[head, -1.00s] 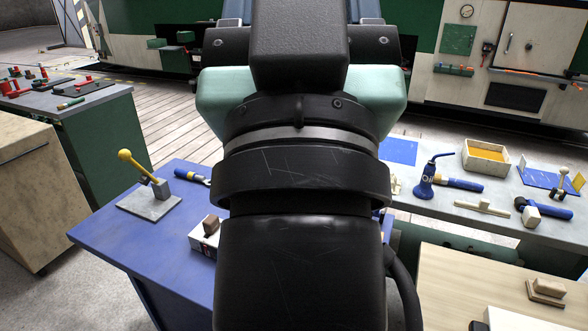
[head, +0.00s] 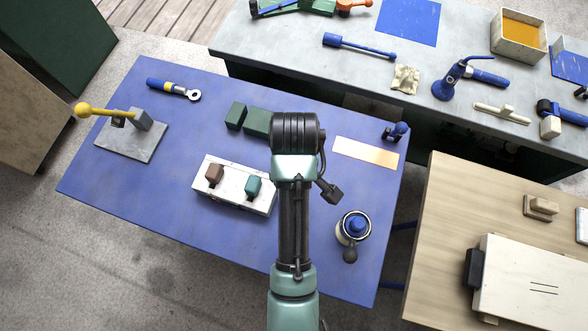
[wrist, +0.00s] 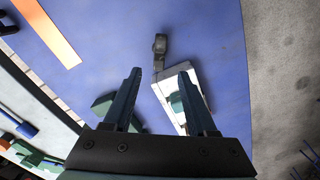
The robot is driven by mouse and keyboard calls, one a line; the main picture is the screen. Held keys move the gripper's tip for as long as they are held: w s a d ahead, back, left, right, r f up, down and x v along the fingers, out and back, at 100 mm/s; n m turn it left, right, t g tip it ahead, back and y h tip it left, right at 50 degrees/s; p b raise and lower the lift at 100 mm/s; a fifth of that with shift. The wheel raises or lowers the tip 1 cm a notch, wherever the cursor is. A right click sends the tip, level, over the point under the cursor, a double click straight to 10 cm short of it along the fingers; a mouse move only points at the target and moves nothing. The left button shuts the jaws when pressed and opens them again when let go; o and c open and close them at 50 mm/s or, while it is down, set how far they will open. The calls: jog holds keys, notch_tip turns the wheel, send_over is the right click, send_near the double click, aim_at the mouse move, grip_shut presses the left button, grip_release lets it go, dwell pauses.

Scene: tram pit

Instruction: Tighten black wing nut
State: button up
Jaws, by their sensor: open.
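I cannot make out the black wing nut for certain in either view. A small dark piece (head: 331,191) shows beside my arm in the head view; I cannot tell whether it is part of my arm. In the wrist view a dark grey upright piece (wrist: 160,45) stands near the far end of the white switch box (wrist: 172,118), ahead of my fingers. The white switch box (head: 229,199) carries a brown and a green switch.
A grey bench (head: 300,50) with tools is behind. A wooden table (head: 450,215) is at right.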

notch_tip(320, 180, down, 11)
jog(key=shift+r+p, duration=0.1)
jog(key=shift+p, duration=0.35)
grip_shut()
